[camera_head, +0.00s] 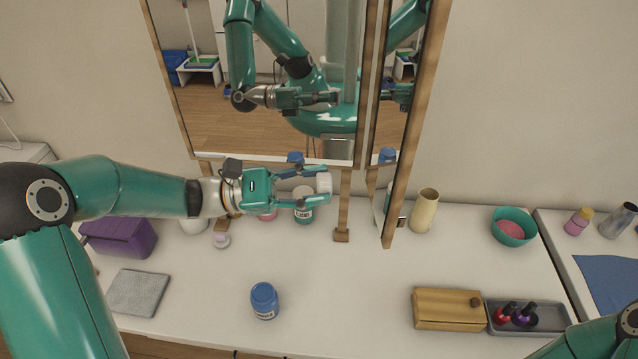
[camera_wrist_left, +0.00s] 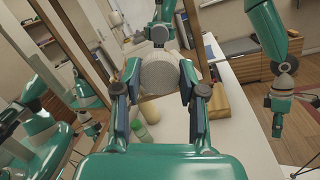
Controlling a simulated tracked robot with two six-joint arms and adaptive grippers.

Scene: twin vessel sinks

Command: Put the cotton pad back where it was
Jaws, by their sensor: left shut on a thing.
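My left gripper (camera_head: 322,185) is shut on a white round cotton pad (camera_head: 324,182) and holds it above the counter, in front of the lower edge of the mirror. In the left wrist view the pad (camera_wrist_left: 160,76) sits between the two fingers (camera_wrist_left: 158,88). A jar with a teal label (camera_head: 303,212) stands on the counter behind the gripper, partly covered by the lower finger. My right arm enters at the lower right of the head view without its gripper. In the left wrist view the right gripper (camera_wrist_left: 278,122) hangs small at the right; its jaws are unclear.
A mirror door (camera_head: 412,130) stands open to the right of the pad. The counter's middle is clear.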

